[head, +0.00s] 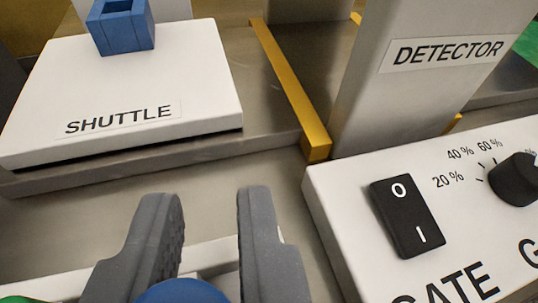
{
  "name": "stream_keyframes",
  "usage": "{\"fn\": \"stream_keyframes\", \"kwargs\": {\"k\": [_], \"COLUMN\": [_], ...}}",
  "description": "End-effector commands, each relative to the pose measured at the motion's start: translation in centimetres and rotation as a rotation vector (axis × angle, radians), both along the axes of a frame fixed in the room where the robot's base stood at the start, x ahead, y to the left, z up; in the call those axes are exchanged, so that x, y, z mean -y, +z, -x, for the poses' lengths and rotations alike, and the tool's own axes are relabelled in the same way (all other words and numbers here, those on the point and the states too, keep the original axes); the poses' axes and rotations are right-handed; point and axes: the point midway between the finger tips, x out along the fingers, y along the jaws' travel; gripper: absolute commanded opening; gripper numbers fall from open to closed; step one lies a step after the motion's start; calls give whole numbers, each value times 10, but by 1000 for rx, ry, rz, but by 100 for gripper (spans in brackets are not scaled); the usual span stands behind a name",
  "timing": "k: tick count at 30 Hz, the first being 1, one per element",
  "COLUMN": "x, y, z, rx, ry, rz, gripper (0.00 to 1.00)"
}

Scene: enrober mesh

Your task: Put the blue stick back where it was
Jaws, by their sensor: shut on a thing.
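My gripper (208,215) is at the lower left of the head view, its two grey fingers apart with a blue rounded top between them. This is the top of the blue stick (182,292), cut off by the bottom edge of the picture. The fingers are shut on it. The rest of the stick and its base are out of view, so its tilt cannot be told.
A white block marked SHUTTLE (140,90) carries a blue open square holder (123,27). A yellow rail (290,90) runs beside the grey DETECTOR post (400,90). At right, a white panel (345,215) has a black rocker switch (407,217) and a black dial (515,180).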

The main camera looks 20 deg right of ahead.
Motion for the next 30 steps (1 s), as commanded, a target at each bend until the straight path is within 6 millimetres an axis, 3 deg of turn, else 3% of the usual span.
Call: {"fn": "stream_keyframes", "kwargs": {"k": [10,18,28,29,30], "x": [11,10,10,10,10], "y": [-3,-39,-40,-40,-39], "z": [-18,-16,-17,-17,-17], "rx": [-1,-5,-2,-2,-2], "ry": [-1,0,-1,-1,-1], "rz": [0,-1,0,0,0], "gripper": [0,0,0,20,31]}}
